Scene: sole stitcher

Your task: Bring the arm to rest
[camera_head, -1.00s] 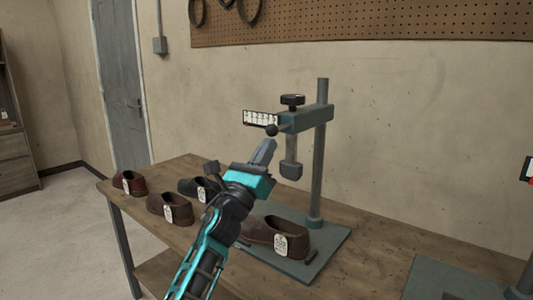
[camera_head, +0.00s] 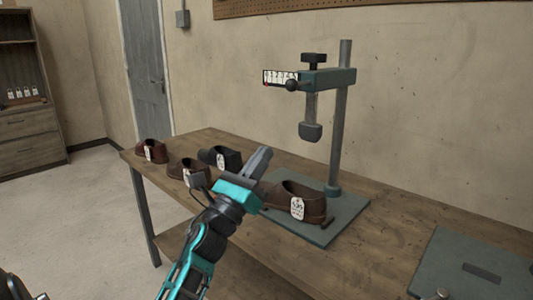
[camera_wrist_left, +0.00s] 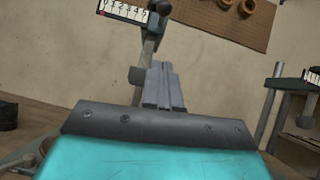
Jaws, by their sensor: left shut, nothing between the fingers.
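My left gripper (camera_head: 258,160) is shut and empty, with its fingers together, above the workbench (camera_head: 262,248). In the head view it overlaps the left edge of the brown shoe on the stitcher base. The left wrist view shows its closed fingers (camera_wrist_left: 164,88) pointing towards the stitcher's post and wall. The sole stitcher (camera_head: 328,78) stands upright behind, with a scale card (camera_head: 280,77), a black knob and a hanging grey foot (camera_head: 311,131). My right gripper is not in view.
A tagged brown shoe (camera_head: 312,203) sits on the stitcher's base plate (camera_head: 345,214). Several other tagged shoes stand at the bench's left, including a red-brown one (camera_head: 152,150) and a black one (camera_head: 228,158). Another grey-green plate (camera_head: 450,262) lies at the right. A shelf (camera_head: 25,100) stands far left.

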